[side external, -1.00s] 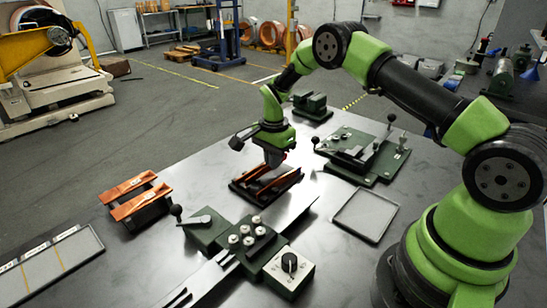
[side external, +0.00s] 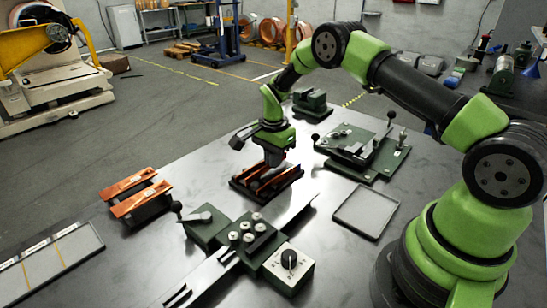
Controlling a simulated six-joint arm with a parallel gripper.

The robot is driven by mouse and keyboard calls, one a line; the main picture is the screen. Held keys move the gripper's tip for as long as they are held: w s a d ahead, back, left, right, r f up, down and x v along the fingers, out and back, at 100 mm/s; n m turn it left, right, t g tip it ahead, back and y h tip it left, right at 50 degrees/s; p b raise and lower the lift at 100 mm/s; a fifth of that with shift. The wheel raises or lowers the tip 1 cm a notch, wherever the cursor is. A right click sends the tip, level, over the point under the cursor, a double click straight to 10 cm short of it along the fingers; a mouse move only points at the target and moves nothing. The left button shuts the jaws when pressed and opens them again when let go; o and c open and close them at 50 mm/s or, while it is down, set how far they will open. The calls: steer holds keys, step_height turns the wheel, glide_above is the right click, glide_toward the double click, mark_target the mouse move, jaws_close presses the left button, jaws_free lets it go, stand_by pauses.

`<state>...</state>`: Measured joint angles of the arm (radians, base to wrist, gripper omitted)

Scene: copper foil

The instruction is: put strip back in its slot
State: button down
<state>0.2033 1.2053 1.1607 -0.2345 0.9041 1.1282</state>
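My gripper (side external: 271,158) points down over a dark slotted rack (side external: 239,187) near the middle of the table. Copper-coloured strips (side external: 283,182) stand on edge in this rack, side by side. The fingertips are down among or just above the strips. The fingers are small and partly hidden here, so I cannot tell whether they are open or hold a strip. I also cannot tell whether any strip is clear of its slot.
Two copper bars (side external: 141,203) lie across a dark stand at left. A green fixture with knobs (side external: 246,236) and a dial box (side external: 289,267) are in front. A shallow grey tray (side external: 366,213) and a green clamp fixture (side external: 362,152) are to the right. A labelled tray (side external: 45,265) is at lower left.

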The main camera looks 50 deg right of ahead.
steer(key=shift+f, duration=0.7)
stand_by(0.6)
steer(key=c, duration=1.7)
jaws_free()
steer(key=shift+r, duration=0.15)
steer(key=shift+r, duration=1.35)
steer(key=o, duration=0.6)
